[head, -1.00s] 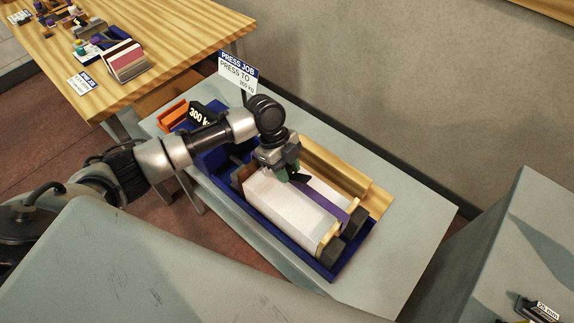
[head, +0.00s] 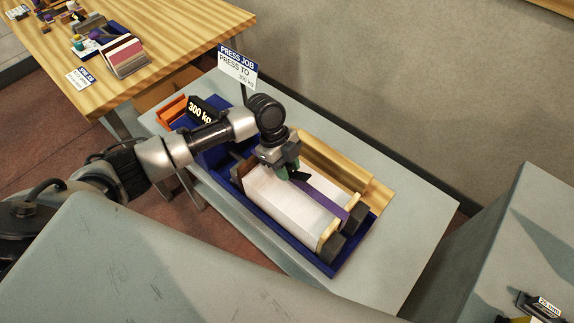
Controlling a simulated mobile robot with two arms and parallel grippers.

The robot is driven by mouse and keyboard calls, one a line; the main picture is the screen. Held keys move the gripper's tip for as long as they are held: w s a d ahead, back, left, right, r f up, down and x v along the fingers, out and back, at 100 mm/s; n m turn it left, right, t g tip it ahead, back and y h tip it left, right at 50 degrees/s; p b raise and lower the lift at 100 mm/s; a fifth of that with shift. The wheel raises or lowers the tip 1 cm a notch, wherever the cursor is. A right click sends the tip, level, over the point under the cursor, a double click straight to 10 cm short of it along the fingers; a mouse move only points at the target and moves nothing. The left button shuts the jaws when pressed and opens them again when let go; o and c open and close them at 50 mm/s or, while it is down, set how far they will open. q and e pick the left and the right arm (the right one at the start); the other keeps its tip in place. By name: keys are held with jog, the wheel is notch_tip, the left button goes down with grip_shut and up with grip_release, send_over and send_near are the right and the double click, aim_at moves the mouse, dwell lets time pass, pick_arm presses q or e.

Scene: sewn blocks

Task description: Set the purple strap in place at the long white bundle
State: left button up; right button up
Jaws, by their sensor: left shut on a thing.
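The long white bundle (head: 285,203) lies in the blue press bed, running from upper left to lower right. The purple strap (head: 327,197) stretches lengthwise along the bundle's upper right side, towards a dark block at the lower right end. The fingertips partly hide this end. I cannot tell whether the strap touches the bundle all along. My right gripper is not in view.
The blue press bed (head: 283,238) stands on a grey table (head: 405,215). A wooden piece (head: 335,166) lies behind the bundle, and dark blocks (head: 330,247) stand at its lower right end. A press sign (head: 237,66) rises behind my arm. The table's right part is clear.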

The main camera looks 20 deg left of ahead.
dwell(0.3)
pick_arm(q)
jog(key=o, duration=1.1)
jog(key=shift+c, duration=0.2)
jog(key=b+v, duration=0.2)
jog(key=v, duration=0.7)
jog(key=shift+w+a+r+b, duration=0.1)
jog(key=shift+a+r+b, duration=0.1)
jog(key=shift+r+b, duration=0.2)
jog(key=shift+a+r, duration=0.15)
jog(key=shift+r, duration=0.25)
